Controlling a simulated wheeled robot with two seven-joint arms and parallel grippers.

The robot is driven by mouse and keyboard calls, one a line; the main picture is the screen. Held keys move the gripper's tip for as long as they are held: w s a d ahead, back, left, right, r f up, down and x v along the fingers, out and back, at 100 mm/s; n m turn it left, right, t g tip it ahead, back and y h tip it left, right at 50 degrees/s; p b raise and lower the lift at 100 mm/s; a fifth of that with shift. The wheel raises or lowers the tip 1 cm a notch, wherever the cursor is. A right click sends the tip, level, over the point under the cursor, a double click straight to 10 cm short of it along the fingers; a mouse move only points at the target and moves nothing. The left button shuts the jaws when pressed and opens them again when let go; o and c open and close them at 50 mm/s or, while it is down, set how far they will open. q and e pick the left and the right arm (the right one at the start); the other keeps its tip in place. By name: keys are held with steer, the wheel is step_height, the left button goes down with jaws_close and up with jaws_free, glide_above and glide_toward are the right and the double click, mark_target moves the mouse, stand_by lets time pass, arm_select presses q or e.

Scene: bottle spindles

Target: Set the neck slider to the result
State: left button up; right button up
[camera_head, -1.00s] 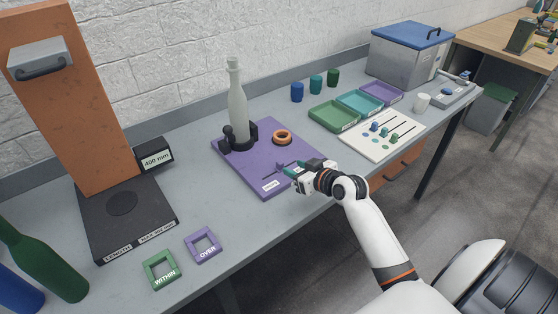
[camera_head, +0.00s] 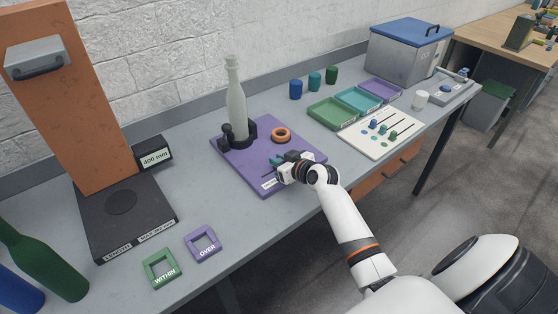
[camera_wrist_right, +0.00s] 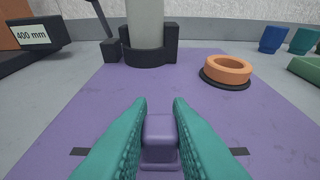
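The purple board (camera_head: 295,153) lies on the table and carries a small purple slider knob, hidden behind my gripper in the head view. The knob (camera_wrist_right: 160,138) shows in the right wrist view, mid-way along a dark slot running left to right. My right gripper (camera_head: 280,162) is at the board's front part; its teal fingers (camera_wrist_right: 160,106) sit close on both sides of the knob, with no clear gap. A grey-white bottle (camera_head: 236,103) stands upright in a black cradle (camera_head: 240,136) at the board's back. My left gripper is not in view.
An orange ring (camera_head: 281,135) lies on the board. A white board (camera_head: 384,150) with several sliders is to the right, near three trays. The length gauge (camera_head: 125,215) with a "400 mm" display (camera_head: 154,158) stands left, near the WITHIN (camera_head: 162,270) and OVER (camera_head: 203,244) frames.

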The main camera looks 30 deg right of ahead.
jaws_close()
steer(key=d+b, duration=0.2)
steer(key=d, duration=0.1)
steer(key=d+b, duration=0.2)
steer(key=shift+w+d+f, duration=0.2)
steer(key=shift+d+f, duration=0.05)
steer(key=shift+f, duration=0.05)
steer(key=shift+d+r, duration=0.15)
steer(key=shift+d, duration=0.2)
steer(key=shift+r, duration=0.2)
steer(key=o, duration=0.6)
jaws_free()
steer(key=shift+d+f, duration=0.1)
steer(key=shift+d, duration=0.1)
steer(key=shift+a, duration=0.1)
steer(key=b+v, duration=0.1)
steer(key=v, duration=1.1)
steer(key=shift+b, duration=0.3)
